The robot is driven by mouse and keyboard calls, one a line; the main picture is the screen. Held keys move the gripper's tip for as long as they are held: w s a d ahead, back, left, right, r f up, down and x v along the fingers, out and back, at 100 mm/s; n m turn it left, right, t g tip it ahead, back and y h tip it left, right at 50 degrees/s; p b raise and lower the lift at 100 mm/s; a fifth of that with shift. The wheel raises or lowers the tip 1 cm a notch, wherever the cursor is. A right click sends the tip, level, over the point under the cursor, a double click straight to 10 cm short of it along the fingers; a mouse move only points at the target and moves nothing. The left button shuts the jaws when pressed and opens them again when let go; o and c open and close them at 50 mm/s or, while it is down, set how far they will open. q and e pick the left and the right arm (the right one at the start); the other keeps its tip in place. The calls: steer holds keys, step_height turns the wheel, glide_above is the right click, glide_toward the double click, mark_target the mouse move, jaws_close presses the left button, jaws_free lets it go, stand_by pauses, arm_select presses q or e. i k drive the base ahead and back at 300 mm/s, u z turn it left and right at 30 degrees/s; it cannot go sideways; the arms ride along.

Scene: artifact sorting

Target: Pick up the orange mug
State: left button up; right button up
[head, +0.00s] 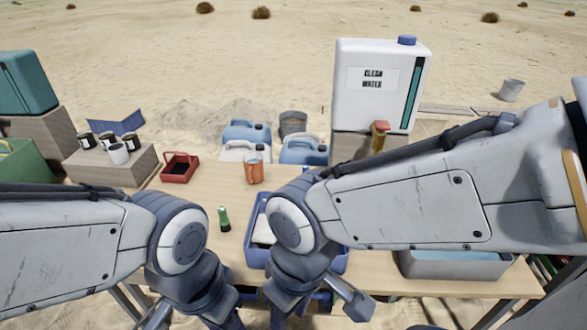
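The orange mug (254,172) stands upright on the wooden table, behind its middle, with nothing touching it. My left arm comes in from the left and bends down at the bottom, left of the mug and nearer to me. My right arm comes in from the right and bends down in front of the blue tray, nearer to me than the mug. Neither arm touches the mug.
A blue tray (254,246) is partly hidden by my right arm. A small green-and-black item (224,219) stands left of it. A red bin (180,168) is at the back left, blue jugs (304,152) behind the mug. A white water tank (378,105) is at the back right.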

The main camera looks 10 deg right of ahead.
mark_target(253, 171)
steer(key=z, duration=0.05)
steer(key=k, duration=0.5)
steer(key=u, duration=0.7)
steer(key=i, duration=2)
steer(key=z, duration=0.35)
